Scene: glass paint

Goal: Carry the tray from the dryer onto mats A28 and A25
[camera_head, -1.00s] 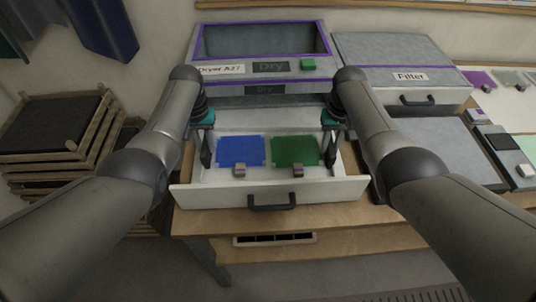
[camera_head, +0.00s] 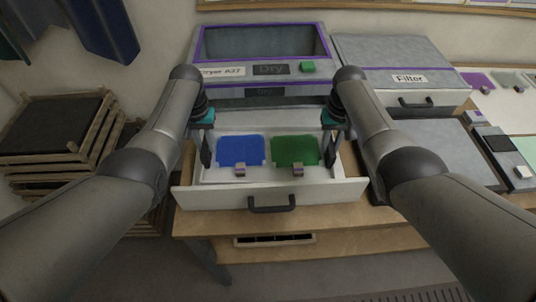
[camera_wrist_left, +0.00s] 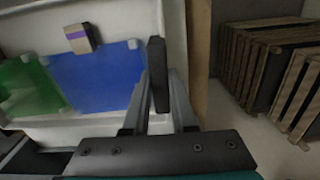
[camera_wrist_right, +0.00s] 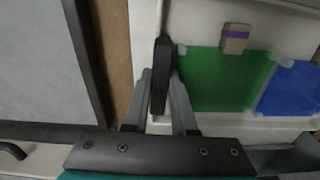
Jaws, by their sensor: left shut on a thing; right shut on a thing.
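The pale tray (camera_head: 230,182) lies inside the open white drawer (camera_head: 325,195) of Dryer A27 (camera_head: 222,71). It bears a blue sheet (camera_head: 240,150) and a green sheet (camera_head: 294,150) side by side. My left gripper (camera_head: 206,152) is shut on the tray's left side, next to the blue sheet; its fingers also show in the left wrist view (camera_wrist_left: 158,75). My right gripper (camera_head: 329,150) is shut on the right side, next to the green sheet; it also shows in the right wrist view (camera_wrist_right: 161,75). The fingers hide the gripped edges. I cannot read any label A28 or A25.
Two small blocks with purple bands (camera_head: 240,170) sit at the front of the sheets. The Filter cabinet (camera_head: 395,75) stands right of the dryer. Purple and pale mats (camera_head: 478,80) lie at the far right. Wooden racks (camera_head: 60,130) stand at the left.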

